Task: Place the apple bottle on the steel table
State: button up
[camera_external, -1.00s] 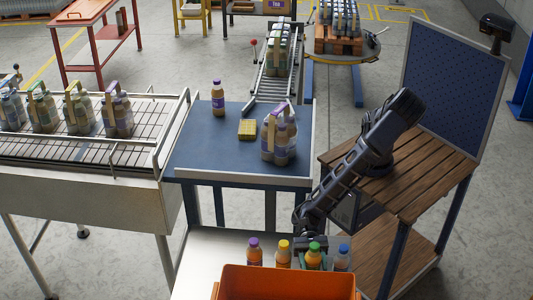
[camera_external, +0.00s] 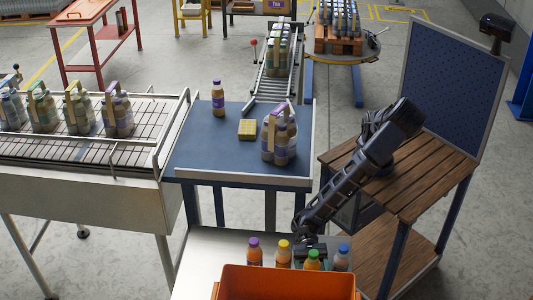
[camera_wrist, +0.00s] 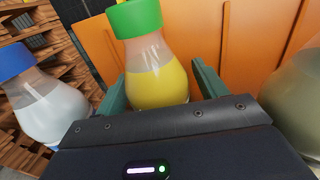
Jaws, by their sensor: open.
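The green-capped bottle of yellow juice, which I take for the apple bottle, stands in the external view (camera_external: 313,261) behind the far rim of the orange crate. Its base is hidden there. In the wrist view the bottle (camera_wrist: 158,72) is upright between the teal fingers of my gripper (camera_wrist: 163,88), which are open around it. In the external view my gripper (camera_external: 307,243) is low over the steel table (camera_external: 205,262), just behind this bottle. No label is readable.
A blue-capped bottle (camera_external: 342,258) stands close on the right, yellow-capped (camera_external: 283,255) and purple-capped (camera_external: 254,252) bottles on the left. The orange crate (camera_external: 285,283) is in front. The steel table's left part is clear.

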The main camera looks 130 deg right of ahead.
aim_at(313, 250)
jog(key=s+d, duration=0.1)
jog(key=d+r, duration=0.1)
jog(key=shift+s+d, duration=0.3)
jog(key=shift+s, duration=0.05)
notch_tip(313, 250, up, 5)
jog(key=shift+f, duration=0.1)
jog(key=shift+r, duration=0.7)
